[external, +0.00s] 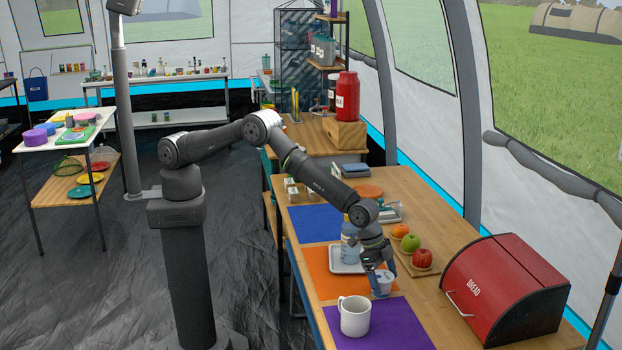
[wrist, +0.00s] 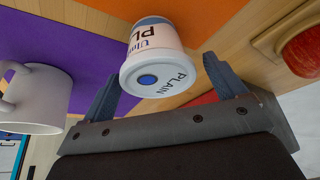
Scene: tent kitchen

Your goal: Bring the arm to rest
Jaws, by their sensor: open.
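My gripper (external: 377,262) is low over the front part of the wooden table (external: 430,290), its fingers pointing down. A small white tub labelled PLAIN (external: 384,284) is at the fingertips, by the edge between the orange and purple mats. In the wrist view the tub (wrist: 158,52) shows its lid with a blue dot, between the two spread fingers (wrist: 160,66). The fingers are open, with a gap visible beside the tub. My arm is stretched out from its column over the table.
A white mug (external: 354,316) stands on the purple mat (external: 395,330), close in front. A bottle (external: 350,240) on a white tray (external: 340,265) is just behind my gripper. Fruit on a board (external: 425,270) and a red bread box (external: 503,292) are to the right.

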